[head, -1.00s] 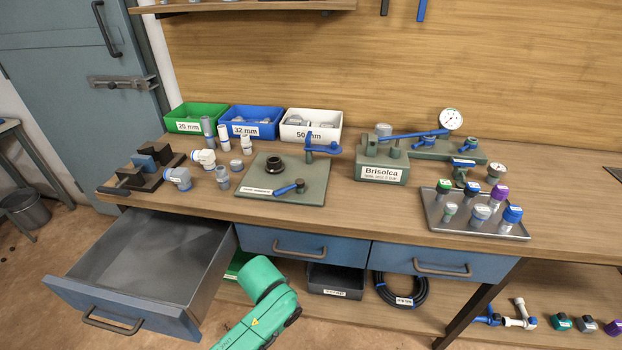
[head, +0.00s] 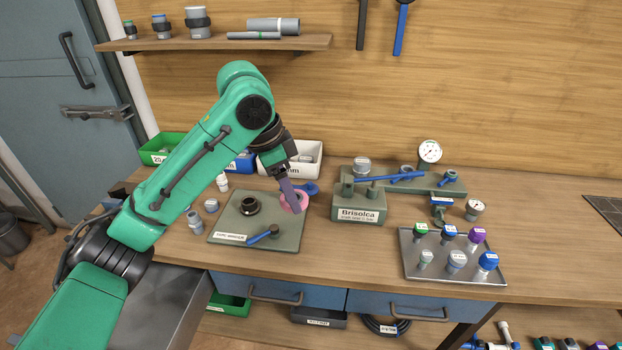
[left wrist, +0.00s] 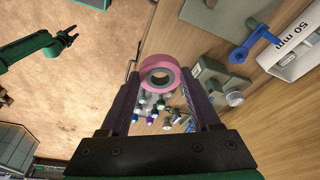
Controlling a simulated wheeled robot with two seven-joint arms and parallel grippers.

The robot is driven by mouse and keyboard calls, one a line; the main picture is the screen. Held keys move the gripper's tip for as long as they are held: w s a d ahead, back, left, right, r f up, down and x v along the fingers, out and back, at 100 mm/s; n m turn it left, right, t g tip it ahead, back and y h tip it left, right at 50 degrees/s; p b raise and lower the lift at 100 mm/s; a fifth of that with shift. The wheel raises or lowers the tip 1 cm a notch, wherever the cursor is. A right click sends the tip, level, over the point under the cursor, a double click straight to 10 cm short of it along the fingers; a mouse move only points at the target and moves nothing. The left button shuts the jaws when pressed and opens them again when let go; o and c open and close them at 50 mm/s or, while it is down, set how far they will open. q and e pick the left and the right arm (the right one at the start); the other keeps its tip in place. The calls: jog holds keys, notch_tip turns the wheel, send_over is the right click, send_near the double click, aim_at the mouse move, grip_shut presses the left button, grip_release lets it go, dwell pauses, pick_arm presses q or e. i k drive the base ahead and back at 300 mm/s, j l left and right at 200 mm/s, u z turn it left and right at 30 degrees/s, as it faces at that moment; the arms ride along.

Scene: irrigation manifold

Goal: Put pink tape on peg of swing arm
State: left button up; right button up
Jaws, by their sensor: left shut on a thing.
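The swing arm (left wrist: 262,40) also shows in the left wrist view, apart from the tape. My right gripper (left wrist: 70,34) shows there at the upper left, fingers apart and empty.
The green-grey Brisolca block (head: 358,205) stands close to the right of the tape. A black ring (head: 249,206) and a blue-handled lever (head: 262,235) are on the plate. Bins stand behind. A tray (head: 455,268) of fittings is at the right.

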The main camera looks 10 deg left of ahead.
aim_at(310, 188)
jog(key=i, duration=0.85)
